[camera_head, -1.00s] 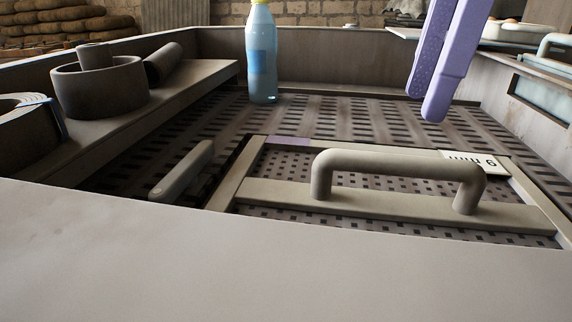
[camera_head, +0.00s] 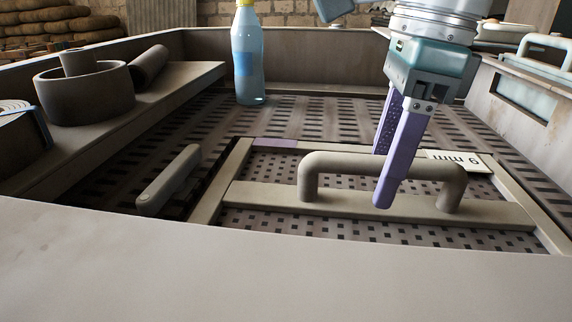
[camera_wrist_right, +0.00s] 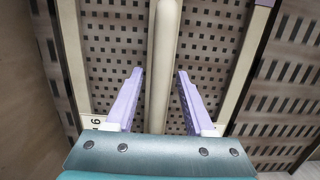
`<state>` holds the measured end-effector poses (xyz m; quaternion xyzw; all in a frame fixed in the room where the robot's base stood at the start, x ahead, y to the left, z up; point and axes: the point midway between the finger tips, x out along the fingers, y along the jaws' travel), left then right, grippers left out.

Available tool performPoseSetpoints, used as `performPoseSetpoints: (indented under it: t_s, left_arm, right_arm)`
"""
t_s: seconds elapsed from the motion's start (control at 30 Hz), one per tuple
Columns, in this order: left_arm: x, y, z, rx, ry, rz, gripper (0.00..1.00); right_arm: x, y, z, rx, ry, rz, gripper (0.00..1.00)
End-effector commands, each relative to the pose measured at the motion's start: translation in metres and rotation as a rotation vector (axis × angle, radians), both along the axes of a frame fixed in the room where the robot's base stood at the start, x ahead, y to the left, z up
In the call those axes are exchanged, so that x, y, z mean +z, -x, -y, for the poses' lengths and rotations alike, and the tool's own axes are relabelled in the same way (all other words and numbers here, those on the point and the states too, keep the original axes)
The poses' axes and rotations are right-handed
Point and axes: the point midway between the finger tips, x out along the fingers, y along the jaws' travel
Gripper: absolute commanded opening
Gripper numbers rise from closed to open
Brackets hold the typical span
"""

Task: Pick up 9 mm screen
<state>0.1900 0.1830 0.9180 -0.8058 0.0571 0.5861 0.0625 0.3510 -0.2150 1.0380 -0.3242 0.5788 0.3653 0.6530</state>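The 9 mm screen (camera_head: 251,196) is a framed perforated panel lying flat in the bin, with a beige crossbar, a raised handle (camera_head: 340,160) and a white label reading 9 mm (camera_head: 458,159), upside down in the head view. My right gripper (camera_head: 382,178) is open, with one purple finger on each side of the handle's bar. The right wrist view shows the handle (camera_wrist_right: 163,60) between the two spread fingers (camera_wrist_right: 156,88), apart from both. My left gripper is not in view.
A blue bottle (camera_head: 248,60) stands behind the screen. A ledge (camera_head: 150,92) at left holds a round pot (camera_head: 84,92) and a cylinder. A loose grey bar handle (camera_head: 168,180) lies left of the screen. A pale front edge (camera_head: 250,270) crosses the foreground.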

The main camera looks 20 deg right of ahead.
Motion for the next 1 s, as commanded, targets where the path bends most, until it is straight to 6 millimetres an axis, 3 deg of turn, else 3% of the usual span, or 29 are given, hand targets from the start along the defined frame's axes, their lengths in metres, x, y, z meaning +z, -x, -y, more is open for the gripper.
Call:
performPoseSetpoints:
  t_s: [0.03,0.47,1.0]
  left_arm:
    - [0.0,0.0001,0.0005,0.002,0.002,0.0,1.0]
    - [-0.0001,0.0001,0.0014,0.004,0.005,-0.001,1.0]
    - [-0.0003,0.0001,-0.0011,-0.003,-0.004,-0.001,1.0]
  right_arm:
    - [0.0002,-0.0001,-0.0001,0.0,0.0,0.0,0.47]
    - [0.0005,0.0,-0.0003,0.0,-0.001,0.001,0.0]
    - [0.0007,0.0,-0.0004,0.001,-0.001,0.0,0.0]
